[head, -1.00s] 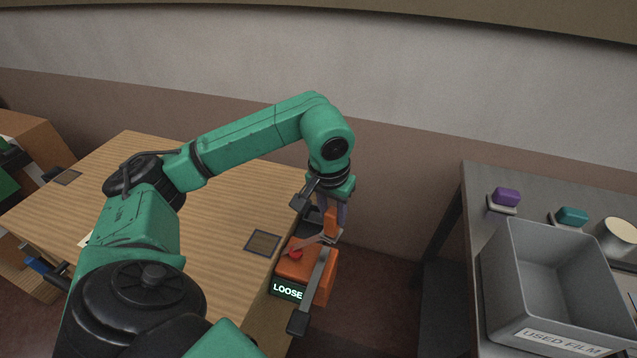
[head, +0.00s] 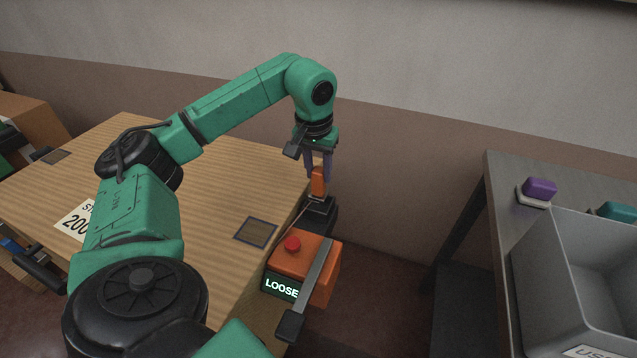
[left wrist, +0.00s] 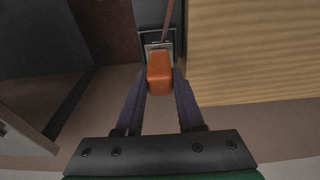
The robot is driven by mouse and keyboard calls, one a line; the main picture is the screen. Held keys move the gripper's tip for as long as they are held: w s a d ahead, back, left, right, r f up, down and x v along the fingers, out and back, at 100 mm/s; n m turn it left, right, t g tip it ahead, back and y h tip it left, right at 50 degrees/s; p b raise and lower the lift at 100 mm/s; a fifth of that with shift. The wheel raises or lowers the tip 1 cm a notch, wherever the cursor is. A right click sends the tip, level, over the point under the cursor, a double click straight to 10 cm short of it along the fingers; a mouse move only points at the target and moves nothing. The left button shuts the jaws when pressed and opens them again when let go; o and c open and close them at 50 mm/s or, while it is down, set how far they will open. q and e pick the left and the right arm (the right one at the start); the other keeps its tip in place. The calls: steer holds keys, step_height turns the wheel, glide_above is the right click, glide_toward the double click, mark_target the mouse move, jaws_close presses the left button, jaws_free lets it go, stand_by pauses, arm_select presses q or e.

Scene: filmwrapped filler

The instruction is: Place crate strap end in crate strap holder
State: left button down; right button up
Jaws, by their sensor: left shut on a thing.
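The crate strap end (head: 318,186) is an orange tab at the table's far right corner. My left gripper (head: 318,177), with purple fingers, is shut on it; the tab also shows between the fingers in the left wrist view (left wrist: 160,74). The crate strap holder appears to be the dark block (head: 321,218) just below the tab. In the wrist view a grey frame (left wrist: 151,47) shows right behind the tab. I cannot tell whether the tab is seated or just above it. A thin strap (left wrist: 168,20) runs from there.
An orange box (head: 326,287) with a red button (head: 292,244) and a "LOOSE" display (head: 281,288) is at the table's right edge. The wooden top (head: 215,165) is mostly clear. A grey bin (head: 540,262) stands on the right bench, across a gap.

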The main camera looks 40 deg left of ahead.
mark_target(319, 186)
arm_select(q)
step_height(319, 186, down, 4)
steer(key=shift+f, duration=0.25)
steer(key=c, duration=0.5)
jaws_free()
steer(key=shift+f, duration=0.1)
steer(key=r, duration=0.4)
steer(key=s+r, duration=0.1)
steer(key=r, duration=0.3)
steer(key=r+p, duration=0.1)
steer(key=r, duration=0.3)
steer(key=shift+s+d, duration=0.3)
steer(key=shift+d, duration=0.05)
